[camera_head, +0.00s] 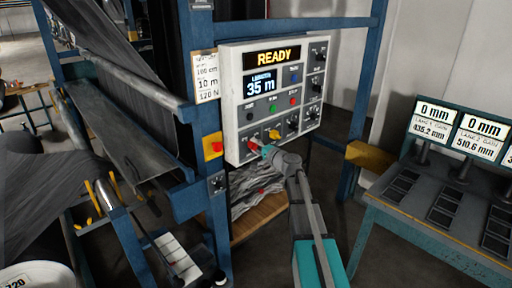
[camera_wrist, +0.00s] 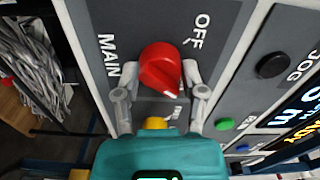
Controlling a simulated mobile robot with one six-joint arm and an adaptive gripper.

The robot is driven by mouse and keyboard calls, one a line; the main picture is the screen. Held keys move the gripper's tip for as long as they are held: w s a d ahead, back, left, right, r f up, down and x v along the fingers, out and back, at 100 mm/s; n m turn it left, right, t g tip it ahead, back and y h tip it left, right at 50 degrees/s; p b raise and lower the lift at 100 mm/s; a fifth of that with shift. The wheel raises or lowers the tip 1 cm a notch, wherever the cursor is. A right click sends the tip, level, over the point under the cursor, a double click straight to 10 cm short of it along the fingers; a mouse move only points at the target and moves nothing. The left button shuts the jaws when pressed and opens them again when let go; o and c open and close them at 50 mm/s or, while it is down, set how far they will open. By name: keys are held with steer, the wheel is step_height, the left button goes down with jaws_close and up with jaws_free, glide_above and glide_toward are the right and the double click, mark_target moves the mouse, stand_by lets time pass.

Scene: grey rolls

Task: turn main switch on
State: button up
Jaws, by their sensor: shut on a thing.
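The main switch is a red rotary knob (camera_wrist: 160,68) on a grey panel with the word MAIN beside it and OFF near its upper right. A further label below it is partly hidden by my gripper. My gripper (camera_wrist: 161,80) has one finger on each side of the red knob and is shut on it. In the head view my gripper (camera_head: 262,149) reaches the lower left corner of the white control box (camera_head: 232,95), and the red knob (camera_head: 253,144) shows only in part at its tip. The box's display reads READY and 35 m.
A red knob on a yellow plate (camera_head: 212,146) is on the blue post left of the box. Other knobs and buttons sit close by, including a green button (camera_wrist: 225,124) and a black JOG button (camera_wrist: 272,65). A bench with screens (camera_head: 437,122) stands at right.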

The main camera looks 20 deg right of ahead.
steer(key=shift+w+m, duration=0.1)
steer(key=shift+m, duration=0.6)
steer(key=o, duration=1.2)
steer(key=shift+c, duration=0.2)
steer(key=v, duration=1.2)
steer(key=shift+a, duration=0.1)
